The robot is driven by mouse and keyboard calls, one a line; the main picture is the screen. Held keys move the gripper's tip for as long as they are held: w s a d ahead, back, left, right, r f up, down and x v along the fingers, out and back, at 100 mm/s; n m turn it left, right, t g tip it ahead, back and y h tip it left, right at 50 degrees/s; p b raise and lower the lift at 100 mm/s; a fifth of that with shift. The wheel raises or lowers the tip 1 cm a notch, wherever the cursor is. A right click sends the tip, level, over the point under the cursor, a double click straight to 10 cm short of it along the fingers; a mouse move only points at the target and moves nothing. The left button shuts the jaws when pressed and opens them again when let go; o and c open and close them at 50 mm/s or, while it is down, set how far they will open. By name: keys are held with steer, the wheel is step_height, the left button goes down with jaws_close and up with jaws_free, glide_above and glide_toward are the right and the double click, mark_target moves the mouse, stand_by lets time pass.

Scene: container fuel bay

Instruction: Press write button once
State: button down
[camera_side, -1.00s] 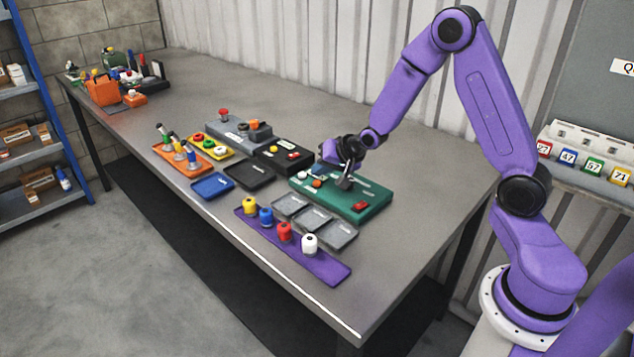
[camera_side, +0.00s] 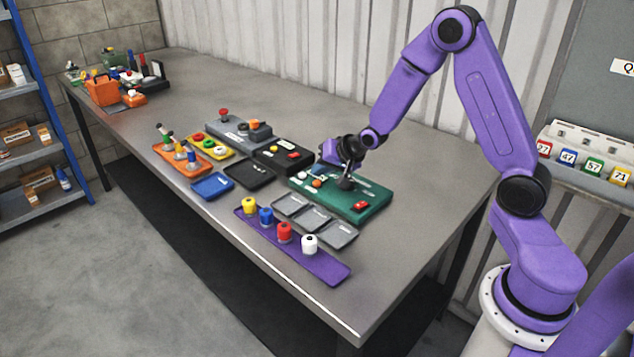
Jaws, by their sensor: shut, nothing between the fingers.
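A green control box (camera_side: 378,193) lies on the workbench below my gripper. On its top are a white button (camera_side: 302,176), an orange button (camera_side: 316,183) and a red switch or button (camera_side: 360,206). The labels are too small to read, so I cannot tell which one is the write button. My gripper (camera_side: 346,184) is shut and empty, pointing down over the middle of the box, between the orange button and the red one. Its fingertips are at or just above the box top; I cannot tell whether they touch. The gripper hides part of the top.
Three grey trays (camera_side: 313,219) and a purple strip (camera_side: 318,269) with coloured pegs lie in front of the box. A black box (camera_side: 268,162) with buttons stands to its left. The grey workbench (camera_side: 425,225) is clear to the right.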

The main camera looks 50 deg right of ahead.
mark_target(320, 183)
steer(key=shift+f, duration=0.1)
steer(key=shift+f, duration=0.35)
steer(key=shift+f, duration=0.4)
stand_by(0.7)
steer(key=shift+r, duration=0.85)
steer(key=shift+r, duration=2.5)
